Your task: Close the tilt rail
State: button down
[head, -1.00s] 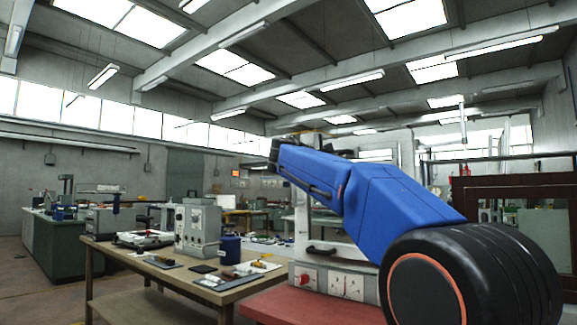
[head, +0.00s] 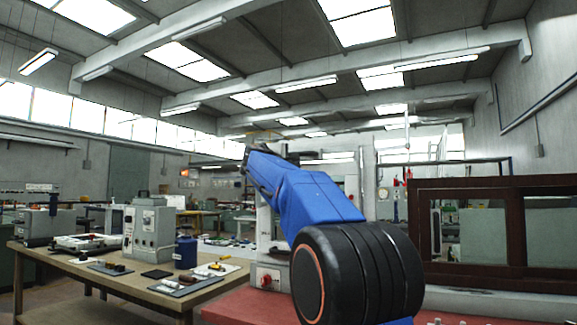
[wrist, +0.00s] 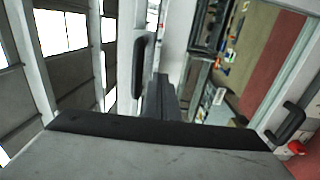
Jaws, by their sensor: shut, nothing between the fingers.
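My gripper shows in the wrist view (wrist: 160,88) as dark fingers held together with nothing between them. A pale upright panel with a long black handle (wrist: 144,62) is just left of the fingers in that view; I cannot tell if they touch it. A second black handle (wrist: 288,122) is at lower right by a red knob (wrist: 297,147). In the head view a dark brown frame with two panes (head: 508,184) stands at right. I cannot tell which part is the tilt rail. My blue arm hides much of the pale upright unit (head: 266,235) behind it.
A red bench top (head: 235,308) lies in front of the pale unit. At left a wooden table (head: 160,293) holds a grey instrument box (head: 150,232), a blue canister (head: 186,252) and small tools. Open floor shows at lower left.

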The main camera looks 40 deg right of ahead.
aim_at(305, 165)
jog(key=shift+x, duration=2.8)
jog(key=shift+d, duration=0.15)
jog(key=x, duration=0.3)
jog(key=shift+r, duration=0.15)
